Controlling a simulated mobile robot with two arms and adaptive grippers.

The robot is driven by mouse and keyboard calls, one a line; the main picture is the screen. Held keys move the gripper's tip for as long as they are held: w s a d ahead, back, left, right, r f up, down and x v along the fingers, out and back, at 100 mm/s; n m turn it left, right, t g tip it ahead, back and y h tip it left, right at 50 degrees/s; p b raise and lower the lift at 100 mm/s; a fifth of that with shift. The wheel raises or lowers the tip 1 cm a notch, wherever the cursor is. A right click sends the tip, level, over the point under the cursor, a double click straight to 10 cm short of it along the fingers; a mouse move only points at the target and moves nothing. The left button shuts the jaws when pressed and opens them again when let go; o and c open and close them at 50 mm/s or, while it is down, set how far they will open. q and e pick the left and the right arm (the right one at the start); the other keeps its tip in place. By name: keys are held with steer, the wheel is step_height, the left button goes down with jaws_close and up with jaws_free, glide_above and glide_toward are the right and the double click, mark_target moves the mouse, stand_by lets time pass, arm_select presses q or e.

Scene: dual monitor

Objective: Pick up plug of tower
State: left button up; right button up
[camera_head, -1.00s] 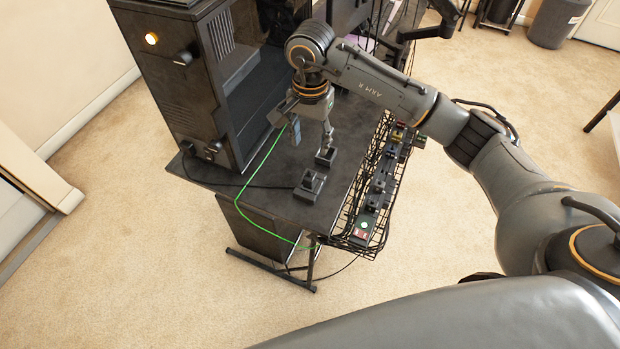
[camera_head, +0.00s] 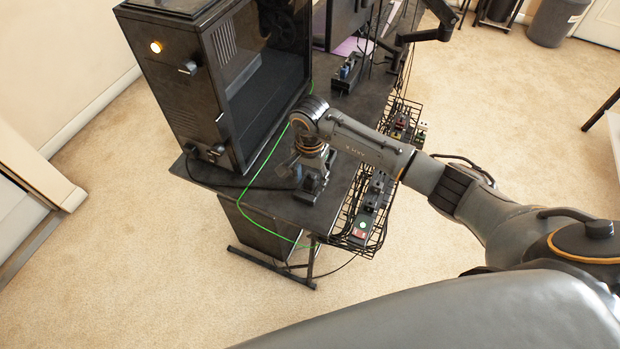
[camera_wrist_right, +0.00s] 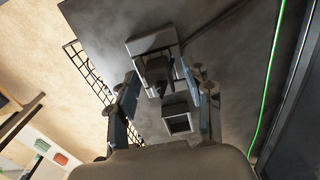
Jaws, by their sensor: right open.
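The black tower (camera_head: 215,85) stands on the table, with a lit button on its front. A black cable runs from its lower front across the tabletop toward a small black block (camera_head: 311,188), which I take for the plug in its socket. In the right wrist view, that dark plug (camera_wrist_right: 157,72) sits upright in a pale-edged base with a cable leaving it. A second small box (camera_wrist_right: 178,120) lies nearer. My right gripper (camera_head: 305,172) points down over these blocks. Its open fingers show on either side of the plug in the wrist view; contact cannot be told. My left gripper is not seen.
A wire basket (camera_head: 352,238) with several small devices hangs along the table's right edge. A green cable (camera_head: 262,160) curves over the table (camera_head: 262,204) left of my gripper. Monitors and a small black holder (camera_head: 347,75) stand farther back.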

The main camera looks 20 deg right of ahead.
steer(key=shift+f, duration=0.1)
jaws_close()
stand_by(0.3)
steer(key=shift+w+r, duration=0.1)
steer(key=shift+r, duration=0.2)
step_height(320, 180, up, 2)
steer(key=shift+r, duration=0.1)
steer(key=s+a+r, duration=0.2)
steer(key=s+r, duration=0.4)
steer(key=r, duration=0.1)
steer(key=s+a+r+b, duration=0.1)
steer(key=s+a+r, duration=0.1)
steer(key=s+r, duration=0.5)
steer(key=shift+s+a+r, duration=0.2)
steer(key=shift+a+r, duration=0.1)
steer(key=shift+r, duration=0.15)
